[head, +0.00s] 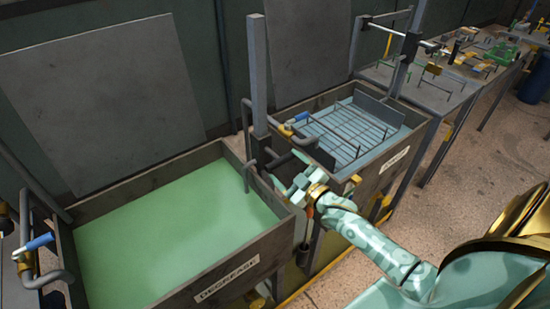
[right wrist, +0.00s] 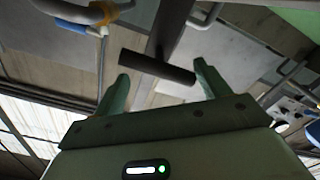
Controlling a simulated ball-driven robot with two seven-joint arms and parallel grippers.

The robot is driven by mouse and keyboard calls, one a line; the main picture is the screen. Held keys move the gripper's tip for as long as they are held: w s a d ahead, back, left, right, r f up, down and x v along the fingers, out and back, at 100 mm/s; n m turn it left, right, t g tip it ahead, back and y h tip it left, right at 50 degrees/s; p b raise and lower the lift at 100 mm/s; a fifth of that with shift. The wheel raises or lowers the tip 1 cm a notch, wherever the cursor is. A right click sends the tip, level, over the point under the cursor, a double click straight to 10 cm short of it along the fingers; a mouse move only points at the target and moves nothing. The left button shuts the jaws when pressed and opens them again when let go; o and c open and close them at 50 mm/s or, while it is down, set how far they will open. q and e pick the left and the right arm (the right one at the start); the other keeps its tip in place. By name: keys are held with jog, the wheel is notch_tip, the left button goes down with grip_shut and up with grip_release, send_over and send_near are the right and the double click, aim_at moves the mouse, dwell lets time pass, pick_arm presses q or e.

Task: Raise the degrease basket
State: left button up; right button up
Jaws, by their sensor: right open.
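The degrease tank (head: 228,268) stands at the left in the head view, its front labelled DEGREASE and filled with opaque green liquid (head: 165,235). No basket shows above the liquid; anything below the surface is hidden. A grey post (head: 257,80) rises at the tank's back right corner, with a thin bent rod (head: 247,175) reaching down to the liquid. My right gripper (head: 296,183) is open beside that corner. In the right wrist view a dark crossbar handle (right wrist: 157,68) lies just beyond and between the open fingertips (right wrist: 163,78), not visibly gripped. My left gripper is out of view.
A second tank (head: 390,165) with blue liquid and a wire basket (head: 350,130) stands at the right. Pipes with a blue-handled valve (head: 297,117) run between the tanks. Another blue-handled valve (head: 40,242) is at far left. Benches with parts (head: 480,60) stand behind.

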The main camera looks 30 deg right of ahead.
jog(key=w, duration=0.5)
jog(key=shift+w+a+b, duration=0.2)
jog(key=shift+w+b, duration=0.15)
jog(key=c, duration=1.2)
